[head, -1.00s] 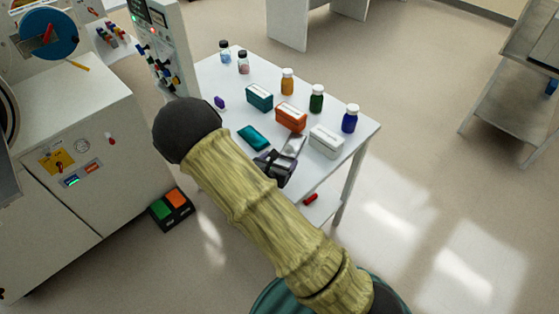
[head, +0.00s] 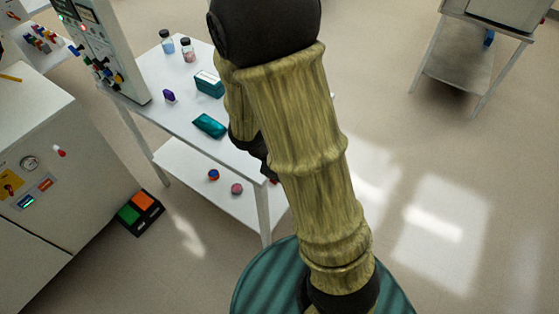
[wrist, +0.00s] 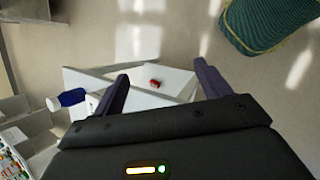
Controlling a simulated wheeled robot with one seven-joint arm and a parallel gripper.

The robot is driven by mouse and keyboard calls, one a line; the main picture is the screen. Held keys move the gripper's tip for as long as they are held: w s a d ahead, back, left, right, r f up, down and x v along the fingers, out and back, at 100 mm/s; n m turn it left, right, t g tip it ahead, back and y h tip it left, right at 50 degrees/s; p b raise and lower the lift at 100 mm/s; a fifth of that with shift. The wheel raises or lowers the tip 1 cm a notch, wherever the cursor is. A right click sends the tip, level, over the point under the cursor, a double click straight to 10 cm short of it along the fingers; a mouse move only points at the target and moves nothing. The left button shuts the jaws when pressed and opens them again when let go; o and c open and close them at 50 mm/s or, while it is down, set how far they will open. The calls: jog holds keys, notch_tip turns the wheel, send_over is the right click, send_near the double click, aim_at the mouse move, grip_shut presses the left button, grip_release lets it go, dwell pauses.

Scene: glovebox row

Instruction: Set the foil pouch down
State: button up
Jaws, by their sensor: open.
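I see no silver foil pouch in the current head or wrist view; the table area where one lay earlier is behind my arm. A glossy teal packet (head: 210,125) lies flat near the front edge of the white table (head: 165,118). My gripper shows in the wrist view (wrist: 162,88) with its two dark fingers wide apart and nothing between them. Past the fingers are a white table edge and a small red object (wrist: 155,83) lower down. In the head view my arm hides the fingers.
A teal box (head: 208,84), a purple object (head: 169,96) and two small bottles, one blue (head: 167,42) and one pink (head: 188,50), stand on the table. Small round items (head: 237,188) lie on the lower shelf. A blue, white-capped bottle (wrist: 70,98) shows in the wrist view.

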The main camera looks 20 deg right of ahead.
jog(key=s+a+r+m+t+y, duration=0.2)
jog(key=r+m+y, duration=0.4)
jog(key=m, duration=0.4)
jog(key=shift+s+a+r+m, duration=0.3)
jog(key=shift+s+a+r, duration=0.2)
jog(key=shift+a, duration=0.75)
